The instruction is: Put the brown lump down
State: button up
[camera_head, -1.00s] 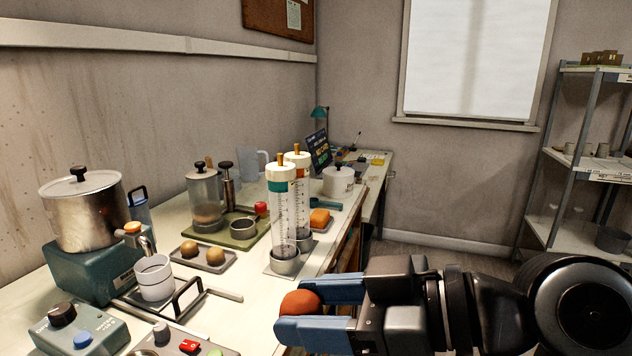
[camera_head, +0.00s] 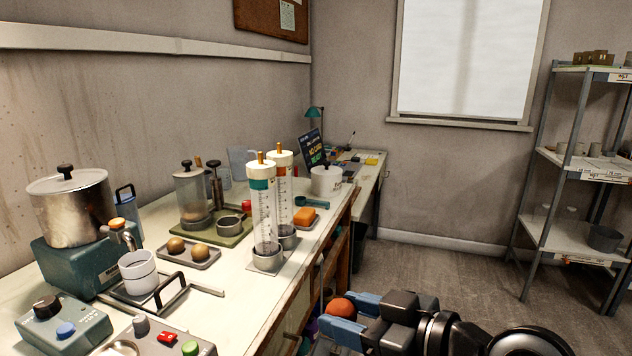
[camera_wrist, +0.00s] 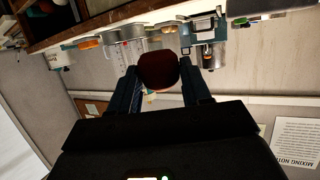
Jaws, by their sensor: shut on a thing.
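My gripper (camera_head: 343,318) is at the bottom of the head view, beyond the right edge of the workbench. Its blue fingers are shut on a rounded reddish-brown lump (camera_head: 341,307). The lump is held in the air over the floor side of the bench edge. In the wrist view the lump (camera_wrist: 158,69) looks dark brown and sits between the fingertips. Two similar tan-brown lumps, one at the left (camera_head: 176,245) and one at the right (camera_head: 199,251), lie in a grey tray (camera_head: 205,264) on the bench.
Bare bench top lies near the front edge. A metal shelf rack (camera_head: 575,240) stands at the right. Floor between is clear.

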jog(key=w+d+f+m+t+h, duration=0.1)
jog(key=d+f+m+t+h, duration=0.15)
jog(key=d+f, duration=0.45)
jog(key=w+d+f+m+t+h, duration=0.1)
jog(key=d+f+m+t+h, duration=0.2)
jog(key=f, duration=0.8)
jog(key=s+d+f+m+h, duration=0.2)
jog(key=s+d+f, duration=0.1)
jog(key=f, duration=0.3)
jog(key=s+d+f+m+h, duration=0.2)
jog(key=s+d+f+h, duration=0.1)
jog(key=f, duration=0.3)
jog(key=shift+s+d, duration=0.4)
jog(key=shift+d, duration=0.05)
jog(key=shift+w+g+h, duration=0.1)
jog(key=shift+g+h, duration=0.15)
